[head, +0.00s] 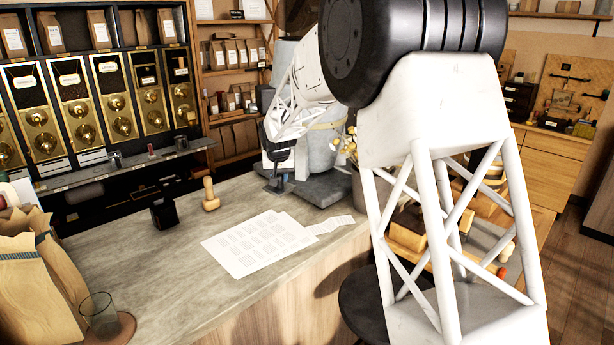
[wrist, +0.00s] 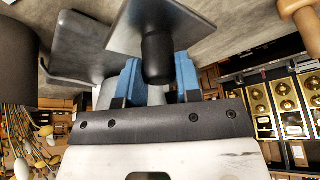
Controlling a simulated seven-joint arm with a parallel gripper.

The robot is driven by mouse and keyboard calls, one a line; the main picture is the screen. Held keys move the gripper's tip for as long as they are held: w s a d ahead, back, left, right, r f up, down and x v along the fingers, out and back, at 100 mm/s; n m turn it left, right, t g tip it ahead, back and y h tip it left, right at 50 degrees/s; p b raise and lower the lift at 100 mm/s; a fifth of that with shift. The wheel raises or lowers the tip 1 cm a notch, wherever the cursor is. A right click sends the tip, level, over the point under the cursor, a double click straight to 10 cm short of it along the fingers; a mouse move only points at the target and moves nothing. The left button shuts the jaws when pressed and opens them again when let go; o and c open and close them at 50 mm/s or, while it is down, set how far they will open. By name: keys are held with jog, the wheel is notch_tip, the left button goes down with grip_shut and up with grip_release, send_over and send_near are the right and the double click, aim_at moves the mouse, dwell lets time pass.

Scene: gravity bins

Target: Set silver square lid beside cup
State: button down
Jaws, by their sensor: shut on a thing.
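My gripper (wrist: 158,80) has its blue fingers closed on the black knob of the silver square lid (wrist: 165,20) in the wrist view. In the head view my gripper (head: 274,160) is at the back of the counter, and the small dark lid (head: 275,188) shows below it. I cannot tell whether the lid touches the counter. A clear glass cup (head: 100,313) stands upright on a round wooden coaster at the front left, far from my gripper.
The grey counter (head: 150,260) holds paper sheets (head: 258,242), a wooden-handled tool (head: 210,195) and a small black container (head: 163,213). Paper bags (head: 40,280) stand behind the glass. A grey machine base (head: 325,190) is just right of the lid. The counter's middle left is clear.

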jog(key=s+a+f, duration=0.1)
jog(key=s+a, duration=0.5)
jog(key=a, duration=1)
jog(key=s+a+f+n, duration=0.1)
jog(key=s+a, duration=0.4)
jog(key=a, duration=1.2)
jog(key=s+a+f+n, duration=0.1)
jog(key=s+a, duration=0.5)
jog(key=a, duration=1.1)
jog(key=shift+s+a+f+y, duration=0.2)
jog(key=shift+s+f+y, duration=0.15)
jog(key=shift+f, duration=0.35)
jog(key=shift+f, duration=3)
jog(key=shift+f, duration=0.55)
jog(key=c, duration=0.7)
grip_release()
